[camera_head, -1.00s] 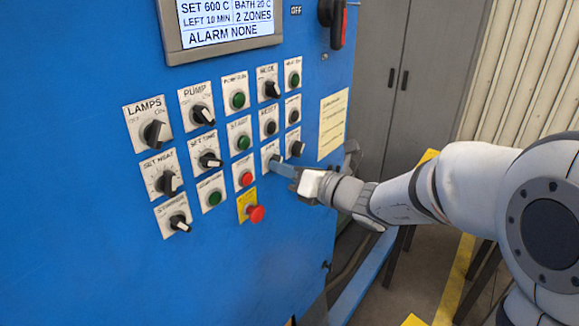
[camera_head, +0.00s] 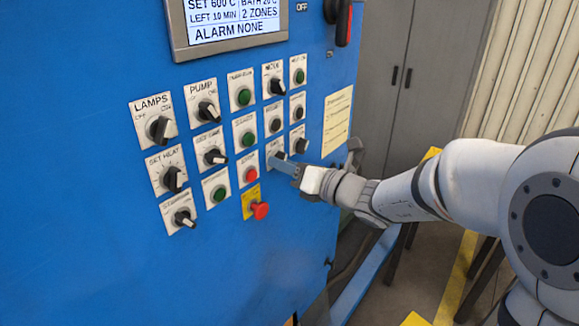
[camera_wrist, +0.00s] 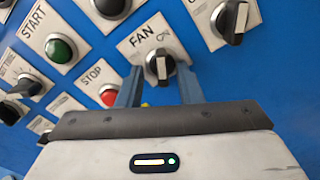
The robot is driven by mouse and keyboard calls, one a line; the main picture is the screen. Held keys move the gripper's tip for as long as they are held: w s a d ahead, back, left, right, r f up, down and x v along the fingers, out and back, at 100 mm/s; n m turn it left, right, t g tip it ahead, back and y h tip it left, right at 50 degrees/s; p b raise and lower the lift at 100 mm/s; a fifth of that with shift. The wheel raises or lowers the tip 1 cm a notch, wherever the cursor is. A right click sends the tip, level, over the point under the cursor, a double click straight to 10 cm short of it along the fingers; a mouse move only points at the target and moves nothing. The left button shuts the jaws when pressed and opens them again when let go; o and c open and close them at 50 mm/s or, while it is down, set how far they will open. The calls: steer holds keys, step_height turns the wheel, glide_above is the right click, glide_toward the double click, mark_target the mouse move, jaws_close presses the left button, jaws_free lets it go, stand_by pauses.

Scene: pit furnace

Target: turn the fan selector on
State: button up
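The fan selector (camera_wrist: 160,66) is a black knob with a white pointer line on a white plate marked FAN, with ON at its upper right. Its pointer looks roughly upright in the wrist view. In the head view the selector (camera_head: 278,156) is small and partly covered by my fingers. My gripper (camera_wrist: 160,73) is open, with one blue-grey finger on each side of the knob. A gap shows between the knob and each finger. In the head view my gripper (camera_head: 285,165) reaches the panel from the right.
The blue panel (camera_head: 110,255) carries several close neighbours: the red STOP button (camera_wrist: 109,95), the green START button (camera_wrist: 61,48) and another black selector (camera_wrist: 232,20). A red mushroom button (camera_head: 260,210) sticks out below the fan selector. A display (camera_head: 235,22) is above.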

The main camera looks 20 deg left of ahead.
steer(key=b+v, duration=0.2)
steer(key=v, duration=0.5)
steer(key=shift+s+d, duration=0.15)
steer(key=shift+d, duration=0.2)
